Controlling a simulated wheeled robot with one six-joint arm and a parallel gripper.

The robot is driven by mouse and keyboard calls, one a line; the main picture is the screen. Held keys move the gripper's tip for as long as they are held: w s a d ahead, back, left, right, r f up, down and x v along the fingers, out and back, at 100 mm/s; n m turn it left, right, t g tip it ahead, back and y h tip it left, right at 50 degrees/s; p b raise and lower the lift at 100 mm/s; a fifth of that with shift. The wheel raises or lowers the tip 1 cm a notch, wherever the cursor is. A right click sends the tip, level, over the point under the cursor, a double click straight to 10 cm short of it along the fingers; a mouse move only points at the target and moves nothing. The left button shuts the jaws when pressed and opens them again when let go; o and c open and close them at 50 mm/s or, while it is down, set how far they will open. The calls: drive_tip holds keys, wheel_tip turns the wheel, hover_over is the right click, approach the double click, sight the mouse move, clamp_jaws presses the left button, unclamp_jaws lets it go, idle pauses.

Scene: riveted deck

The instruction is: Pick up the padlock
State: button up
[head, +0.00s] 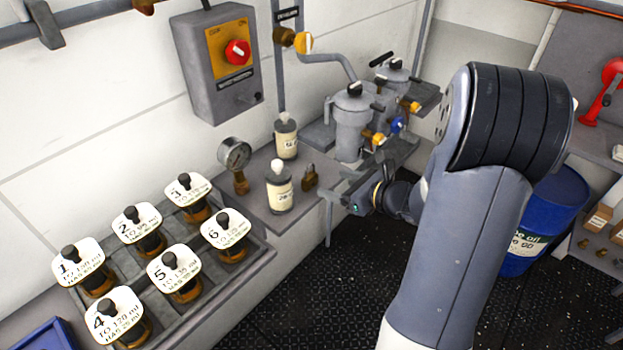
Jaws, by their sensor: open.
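The padlock (310,178) is small and brown, and appears to stand on the grey shelf (264,180) near its right end. It is just right of a white-capped sample bottle (279,188). My gripper (338,190) is at the shelf's right edge, a little right of and below the padlock in the picture. Its jaws are open, and a gap shows between them and the padlock. My arm comes in from the right. The padlock is small in view, so its fine detail is hard to tell.
A pressure gauge (235,156) and a second bottle (286,136) stand near the padlock. Grey filter housings (352,118) with valves stand behind my gripper. A blue drum (545,218) stands right. Dark floor is open below.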

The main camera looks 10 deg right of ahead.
sight(313, 179)
drive_tip(key=x, duration=0.8)
drive_tip(key=shift+w+f+p, duration=0.15)
drive_tip(key=shift+f+p, duration=0.15)
drive_tip(key=shift+p, duration=0.05)
drive_tip(key=c, duration=1.1)
